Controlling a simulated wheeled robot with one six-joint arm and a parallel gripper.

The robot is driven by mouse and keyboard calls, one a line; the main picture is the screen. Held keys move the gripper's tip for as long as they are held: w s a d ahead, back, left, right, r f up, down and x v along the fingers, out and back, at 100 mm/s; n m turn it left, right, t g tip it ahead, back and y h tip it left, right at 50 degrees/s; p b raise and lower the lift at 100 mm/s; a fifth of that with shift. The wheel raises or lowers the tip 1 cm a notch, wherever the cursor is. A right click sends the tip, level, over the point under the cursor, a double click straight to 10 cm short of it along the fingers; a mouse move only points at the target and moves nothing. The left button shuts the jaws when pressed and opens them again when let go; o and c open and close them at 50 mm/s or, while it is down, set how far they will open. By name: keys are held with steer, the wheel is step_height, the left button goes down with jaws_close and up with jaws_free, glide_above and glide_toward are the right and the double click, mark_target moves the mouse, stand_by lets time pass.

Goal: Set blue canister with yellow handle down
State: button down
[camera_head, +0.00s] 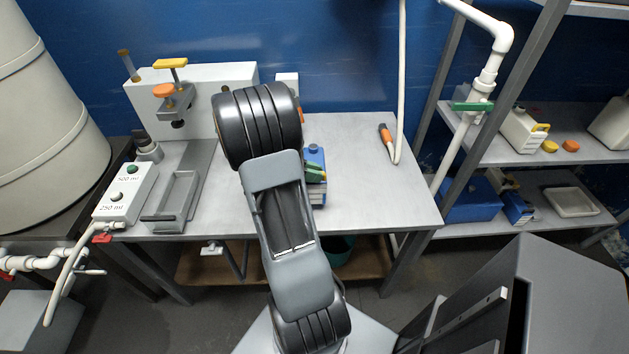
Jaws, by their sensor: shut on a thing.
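My arm reaches over the grey workbench (365,190), and its dark wrist joint covers the middle of the bench. My gripper is hidden behind the arm, so its jaws and anything in them do not show. A small blue object (315,155) with a green part shows just right of my arm, above or on the bench top. I cannot tell whether it is the blue canister, or whether it touches the bench. No yellow handle shows on it.
A white stand with clamps (215,75) and a button box (125,195) are on the bench's left. An orange-handled tool (385,133) and white pipe are at the right. A shelf (560,150) holds a white yellow-handled container (522,130).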

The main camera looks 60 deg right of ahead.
steer(key=shift+d+f, duration=0.1)
steer(key=shift+f, duration=1.65)
steer(key=c, duration=1.1)
jaws_free()
